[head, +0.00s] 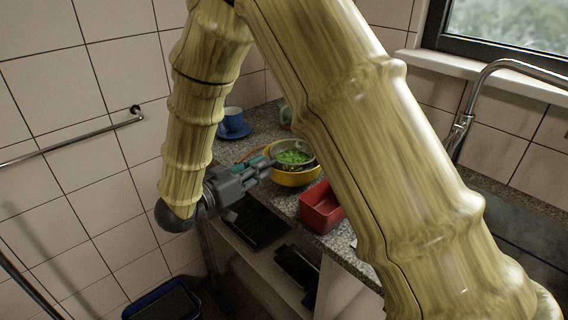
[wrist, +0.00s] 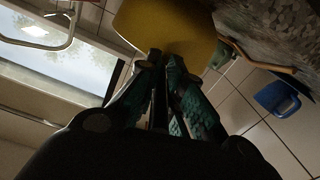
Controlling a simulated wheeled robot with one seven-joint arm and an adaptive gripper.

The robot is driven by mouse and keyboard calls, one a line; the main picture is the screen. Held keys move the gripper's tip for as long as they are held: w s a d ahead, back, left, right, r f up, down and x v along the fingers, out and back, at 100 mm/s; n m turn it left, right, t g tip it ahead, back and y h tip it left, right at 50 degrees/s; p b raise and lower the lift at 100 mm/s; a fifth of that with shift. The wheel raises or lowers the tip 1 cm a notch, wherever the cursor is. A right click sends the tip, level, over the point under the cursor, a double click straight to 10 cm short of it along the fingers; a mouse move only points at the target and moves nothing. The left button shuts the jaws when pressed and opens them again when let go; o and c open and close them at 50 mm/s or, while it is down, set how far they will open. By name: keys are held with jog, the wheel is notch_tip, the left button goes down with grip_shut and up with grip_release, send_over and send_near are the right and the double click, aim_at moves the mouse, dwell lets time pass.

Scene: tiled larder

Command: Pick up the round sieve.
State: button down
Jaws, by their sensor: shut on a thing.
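The round sieve (head: 309,164) shows in the head view as a thin dark rim around green contents, at the top of a yellow bowl (head: 295,180) on the counter. My gripper (head: 270,167) comes from the left and is shut at the near-left side of that rim. In the wrist view my gripper (wrist: 162,62) has its fingers close together just below the yellow bowl (wrist: 165,25). The exact part held is hidden between the fingers. I cannot tell whether the sieve touches the bowl.
A red box (head: 321,208) stands to the right on the speckled counter (head: 262,122). A blue cup (head: 233,115) stands on a saucer at the back left, and a greenish thing (head: 286,115) is behind the bowl. A tap (head: 462,125) is at the right. Below are open shelves.

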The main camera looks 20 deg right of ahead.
jog(key=shift+r, duration=0.15)
notch_tip(320, 180, up, 10)
jog(key=shift+f, duration=0.1)
dwell(0.5)
dwell(0.5)
